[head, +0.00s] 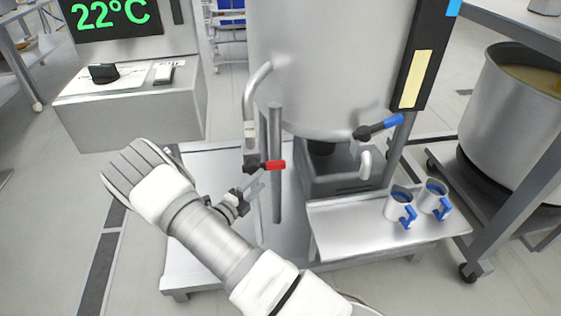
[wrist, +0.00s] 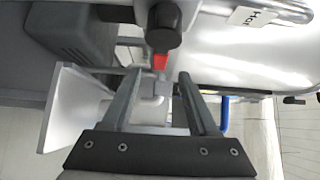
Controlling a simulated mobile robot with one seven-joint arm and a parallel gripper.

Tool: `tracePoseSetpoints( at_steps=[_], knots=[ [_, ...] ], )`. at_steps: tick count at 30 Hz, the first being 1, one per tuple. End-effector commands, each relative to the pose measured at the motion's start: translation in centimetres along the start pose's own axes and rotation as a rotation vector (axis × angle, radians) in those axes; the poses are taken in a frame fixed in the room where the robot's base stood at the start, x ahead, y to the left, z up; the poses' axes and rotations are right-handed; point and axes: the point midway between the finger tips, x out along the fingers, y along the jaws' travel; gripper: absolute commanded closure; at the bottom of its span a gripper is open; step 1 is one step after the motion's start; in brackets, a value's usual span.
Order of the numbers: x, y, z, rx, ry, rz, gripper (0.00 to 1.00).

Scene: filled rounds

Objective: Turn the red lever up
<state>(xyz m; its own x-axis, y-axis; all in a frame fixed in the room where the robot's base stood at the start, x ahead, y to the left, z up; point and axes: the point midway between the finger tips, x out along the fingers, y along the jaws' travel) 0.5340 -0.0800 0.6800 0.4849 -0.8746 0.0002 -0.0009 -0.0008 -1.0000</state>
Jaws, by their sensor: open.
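The red lever (head: 275,165) sits on a dark valve body on the pipe at the left of the big steel tank (head: 320,60). It points right and lies about level. In the wrist view the red lever (wrist: 160,62) shows beyond the fingertips, below a dark round knob, and lines up with the gap between the fingers. My gripper (head: 257,184) is open and empty, just below and left of the lever in the head view. In the wrist view the two fingers of my gripper (wrist: 159,76) stand apart. I cannot tell if they touch the lever.
A blue lever (head: 386,126) sits on the tank's right side. Two cups with blue handles (head: 401,206) (head: 434,198) stand on a steel shelf (head: 340,235). A grey upright post (head: 275,200) stands close to the gripper. A large pot (head: 515,110) is at the right.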

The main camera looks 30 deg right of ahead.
Motion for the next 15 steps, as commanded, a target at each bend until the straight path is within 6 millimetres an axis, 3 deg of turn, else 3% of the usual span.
tracePoseSetpoints(
  at_steps=[9, 15],
  knots=[
    [7.2, 0.2, -0.1, 0.002, 0.005, 0.0, 0.4],
    [10.5, 0.2, -0.1, 0.003, 0.003, 0.0, 0.4]
  ],
)
